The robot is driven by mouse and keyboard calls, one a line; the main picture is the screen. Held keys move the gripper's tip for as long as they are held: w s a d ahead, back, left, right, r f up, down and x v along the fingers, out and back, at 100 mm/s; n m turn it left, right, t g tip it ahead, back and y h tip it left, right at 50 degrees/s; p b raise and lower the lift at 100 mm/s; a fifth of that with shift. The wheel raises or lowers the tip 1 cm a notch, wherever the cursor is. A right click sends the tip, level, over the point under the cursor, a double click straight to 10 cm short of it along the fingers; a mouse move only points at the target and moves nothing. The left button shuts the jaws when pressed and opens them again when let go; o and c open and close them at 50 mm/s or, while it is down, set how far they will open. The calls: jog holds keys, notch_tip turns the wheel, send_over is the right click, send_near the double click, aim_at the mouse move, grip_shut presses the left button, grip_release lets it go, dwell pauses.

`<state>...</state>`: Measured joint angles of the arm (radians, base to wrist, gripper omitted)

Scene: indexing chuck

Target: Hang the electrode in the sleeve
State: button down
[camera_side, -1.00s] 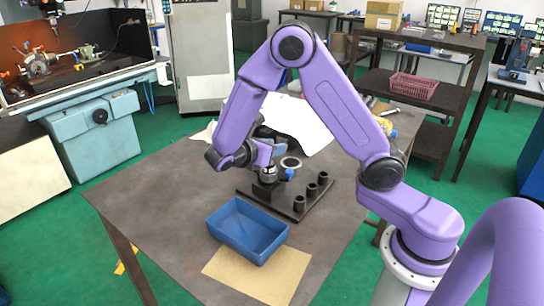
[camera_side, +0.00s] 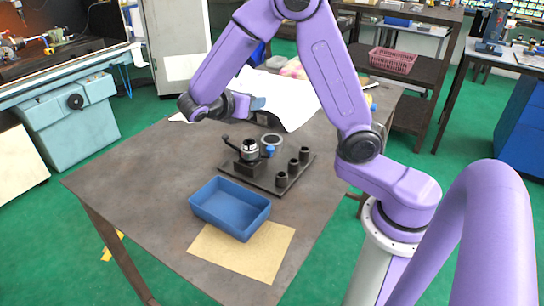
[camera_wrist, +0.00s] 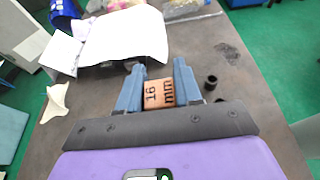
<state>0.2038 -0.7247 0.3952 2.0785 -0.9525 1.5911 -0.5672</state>
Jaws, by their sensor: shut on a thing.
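My gripper (camera_wrist: 159,82) is shut on a copper-coloured block marked "16 mm" (camera_wrist: 158,95), which I take for the electrode. In the side view my gripper (camera_side: 258,103) is above and behind the chuck, clear of it; the block cannot be made out there. The chuck (camera_side: 249,151), with a silver collar, dark top and black lever, stands on a dark base plate (camera_side: 262,182). Three black sleeves stand in a row on the plate's right side: front (camera_side: 281,179), middle (camera_side: 294,166) and back (camera_side: 304,154). Dark sleeve tops (camera_wrist: 211,82) show right of my fingers in the wrist view.
A blue tray (camera_side: 230,208) stands in front of the plate, by a tan sheet (camera_side: 240,252). White paper (camera_side: 285,100) lies behind. The table's left part is bare.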

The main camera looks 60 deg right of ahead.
dwell(0.3)
jog(key=m+g+y, duration=0.2)
jog(key=m+g, duration=0.4)
jog(key=g, duration=0.1)
send_over(299, 168)
notch_tip(299, 168, down, 7)
jog(key=shift+w+d, duration=0.25)
jog(key=shift+d, duration=0.15)
jog(key=shift+f, duration=2.6)
jog(key=shift+f, duration=0.15)
